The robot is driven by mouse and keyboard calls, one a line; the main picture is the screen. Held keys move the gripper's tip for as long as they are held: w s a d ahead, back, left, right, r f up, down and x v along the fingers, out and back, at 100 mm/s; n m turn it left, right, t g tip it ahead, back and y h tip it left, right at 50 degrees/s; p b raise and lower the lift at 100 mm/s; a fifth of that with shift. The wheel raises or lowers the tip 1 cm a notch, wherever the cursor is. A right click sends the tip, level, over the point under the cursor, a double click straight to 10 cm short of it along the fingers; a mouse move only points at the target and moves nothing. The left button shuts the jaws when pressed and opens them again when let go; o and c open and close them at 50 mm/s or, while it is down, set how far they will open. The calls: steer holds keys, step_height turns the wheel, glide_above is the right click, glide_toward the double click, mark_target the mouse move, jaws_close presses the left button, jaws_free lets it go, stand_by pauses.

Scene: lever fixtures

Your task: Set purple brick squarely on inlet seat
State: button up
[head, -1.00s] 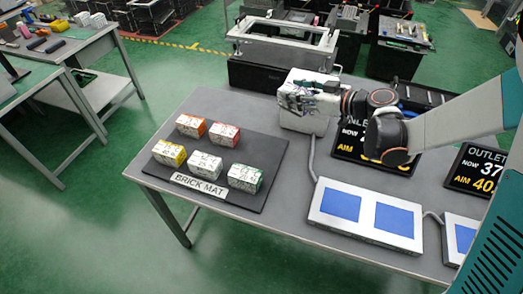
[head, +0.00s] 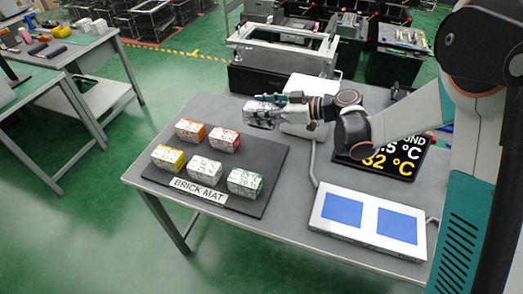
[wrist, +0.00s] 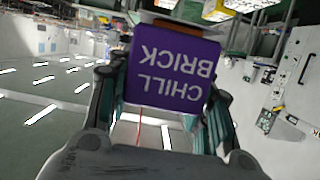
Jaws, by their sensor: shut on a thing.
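A purple brick (wrist: 172,70) labelled CHILL BRICK is held between the fingers of my gripper (wrist: 165,95) in the wrist view, its lettering upside down. In the head view my gripper (head: 268,109) is in front of the white box, above the table near the back right of the brick mat. The brick's purple face does not show clearly there. A white plate (head: 325,230) with two blue squares, the left (head: 343,208) and the right (head: 397,225), lies at the front right, apart from the gripper. No label shows which is the inlet seat.
A dark brick mat (head: 258,190) holds several bricks in orange, red, yellow, white and green. The white box (head: 311,92) stands at the back, with a grey pipe running to the plate. A dark display (head: 400,160) lies behind the plate, partly covered by my arm.

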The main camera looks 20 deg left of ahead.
step_height(320, 180, down, 15)
steer(key=b, duration=0.5)
steer(key=shift+f, duration=0.15)
steer(key=shift+f+b, duration=0.2)
steer(key=shift+b, duration=0.15)
steer(key=o, duration=1.3)
steer(key=shift+c, duration=0.2)
steer(key=shift+d+r+p, duration=0.15)
steer(key=shift+d+p, duration=0.15)
steer(key=shift+p, duration=0.2)
steer(key=w+p+v, duration=0.1)
steer(key=p+v, duration=0.3)
steer(key=v, duration=0.9)
steer(key=shift+s, duration=0.45)
steer(key=shift+d, duration=0.1)
